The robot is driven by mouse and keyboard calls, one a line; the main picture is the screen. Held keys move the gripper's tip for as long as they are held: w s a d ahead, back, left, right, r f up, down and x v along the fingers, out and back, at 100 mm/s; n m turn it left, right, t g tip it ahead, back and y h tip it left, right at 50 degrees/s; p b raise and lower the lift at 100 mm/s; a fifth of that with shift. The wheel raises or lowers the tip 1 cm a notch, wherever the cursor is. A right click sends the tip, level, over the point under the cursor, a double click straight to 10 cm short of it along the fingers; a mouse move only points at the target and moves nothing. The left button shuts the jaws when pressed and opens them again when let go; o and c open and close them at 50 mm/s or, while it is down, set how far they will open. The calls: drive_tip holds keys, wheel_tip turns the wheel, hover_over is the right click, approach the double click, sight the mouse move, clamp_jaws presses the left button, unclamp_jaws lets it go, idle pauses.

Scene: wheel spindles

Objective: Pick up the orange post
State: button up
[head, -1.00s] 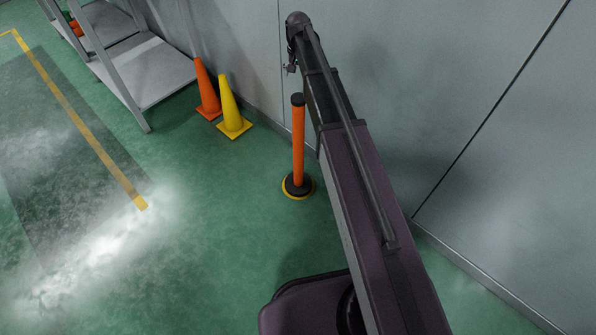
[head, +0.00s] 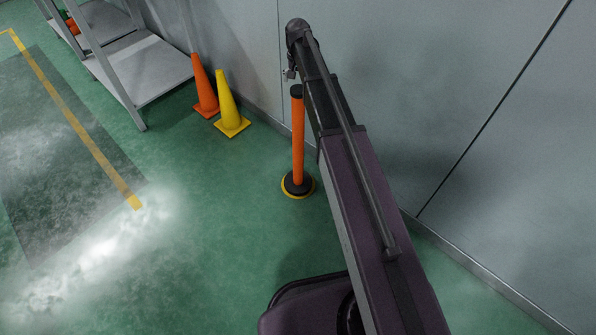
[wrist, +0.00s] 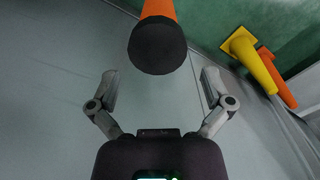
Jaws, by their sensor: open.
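The orange post (head: 298,140) stands upright on the green floor close to the wall, with a black cap and a black base ringed in yellow. In the wrist view the post's black cap (wrist: 157,46) and a bit of its orange shaft show just beyond my gripper (wrist: 157,78). The fingers are open and spread wider than the cap. The cap lies ahead of the fingertips, not between them. In the head view my gripper (head: 291,73) shows small at the end of my arm, just above the top of the post.
A yellow cone (head: 229,106) and an orange cone (head: 203,88) stand left of the post along the wall (head: 420,80). A grey metal shelf (head: 150,70) stands farther left. The floor (head: 220,220) left of the post is clear.

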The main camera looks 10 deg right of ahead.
sight(298, 96)
drive_tip(key=shift+f+b, duration=0.6)
drive_tip(key=shift+f, duration=0.3)
drive_tip(key=shift+f, duration=0.15)
drive_tip(key=f+b, duration=0.5)
drive_tip(key=shift+s, duration=0.25)
idle(0.5)
drive_tip(key=shift+r, duration=0.1)
drive_tip(key=c, duration=1)
